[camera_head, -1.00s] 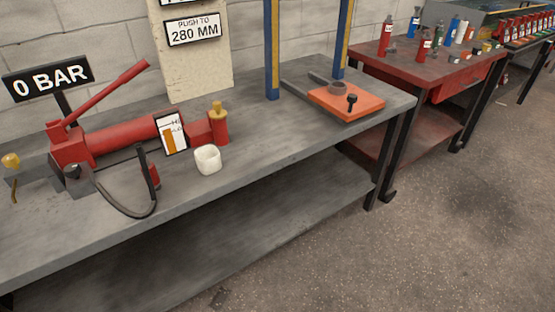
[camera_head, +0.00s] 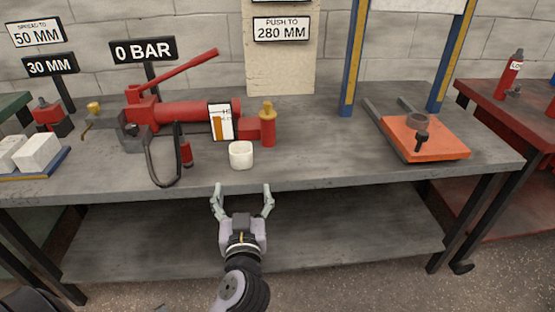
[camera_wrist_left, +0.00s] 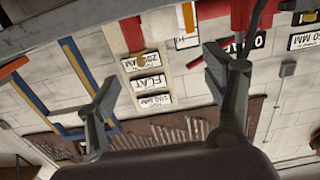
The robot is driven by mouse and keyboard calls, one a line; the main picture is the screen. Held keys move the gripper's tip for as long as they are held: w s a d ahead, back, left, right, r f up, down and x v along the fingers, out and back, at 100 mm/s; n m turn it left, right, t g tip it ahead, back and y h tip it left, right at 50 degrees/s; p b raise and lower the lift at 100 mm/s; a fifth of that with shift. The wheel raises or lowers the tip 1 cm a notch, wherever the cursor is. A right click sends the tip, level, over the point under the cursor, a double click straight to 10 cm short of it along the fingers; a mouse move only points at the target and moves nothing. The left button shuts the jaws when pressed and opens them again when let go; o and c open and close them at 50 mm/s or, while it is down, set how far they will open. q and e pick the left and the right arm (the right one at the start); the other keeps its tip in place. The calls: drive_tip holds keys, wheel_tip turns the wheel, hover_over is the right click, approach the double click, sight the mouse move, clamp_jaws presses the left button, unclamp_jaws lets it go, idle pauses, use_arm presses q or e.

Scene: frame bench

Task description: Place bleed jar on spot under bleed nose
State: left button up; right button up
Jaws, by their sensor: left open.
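The white jar (camera_head: 241,155) stands upright on the grey bench (camera_head: 330,150), just in front of the red cylinder with a brass top (camera_head: 268,127) at the right end of the red pump (camera_head: 170,111). A small yellow-brass piece (camera_head: 94,107) shows at the pump's left end; I cannot tell which fitting is the bleed nose. No marked spot is clear. My left gripper (camera_head: 242,190) is open and empty, in front of the bench edge, with the jar beyond its fingertips. Its spread fingers also show in the left wrist view (camera_wrist_left: 162,85). My right gripper is not in view.
A black hose (camera_head: 164,182) loops on the bench left of the jar. White blocks (camera_head: 38,152) sit at the far left. Bare bench lies right of the jar.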

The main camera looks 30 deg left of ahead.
sight(241, 155)
use_arm(q)
drive_tip(key=x, duration=0.5)
drive_tip(key=p+x, duration=0.1)
drive_tip(key=x, duration=0.5)
drive_tip(key=shift+a+r, duration=0.15)
drive_tip(key=shift+a, duration=0.25)
drive_tip(key=shift+x, duration=3)
drive_tip(key=shift+s, duration=0.1)
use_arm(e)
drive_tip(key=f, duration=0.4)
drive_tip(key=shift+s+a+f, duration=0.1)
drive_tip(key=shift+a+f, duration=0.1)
use_arm(q)
drive_tip(key=c, duration=1.2)
drive_tip(key=shift+c, duration=0.4)
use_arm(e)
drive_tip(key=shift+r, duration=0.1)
use_arm(q)
drive_tip(key=shift+r, duration=0.1)
